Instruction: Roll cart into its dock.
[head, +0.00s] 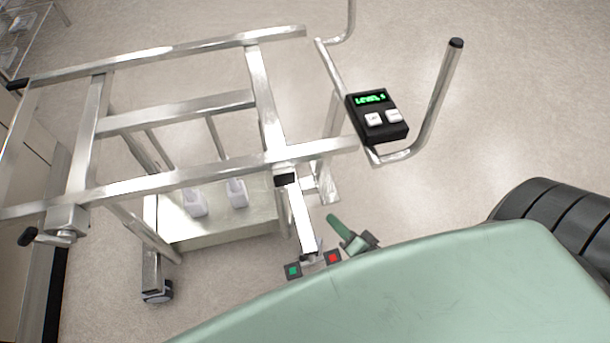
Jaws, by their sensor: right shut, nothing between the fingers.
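A silver metal cart (261,92) with open top rails fills the left and middle of the head view. A bent push handle (437,95) is at its right end, beside a black control box (378,118) with a green lit display and two white buttons. My right gripper (340,226) seems to be the small green part just past my pale green arm. It is shut, empty, and near the red pedal; contact cannot be judged. My left gripper is not in view. I cannot identify the dock for certain.
A beige panelled unit (36,140) stands at the left edge, close to the cart's left end. A wire rack (22,42) is at the top left. White bottles (237,193) stand on the cart's lower shelf (232,228). Speckled floor (530,110) is clear on the right.

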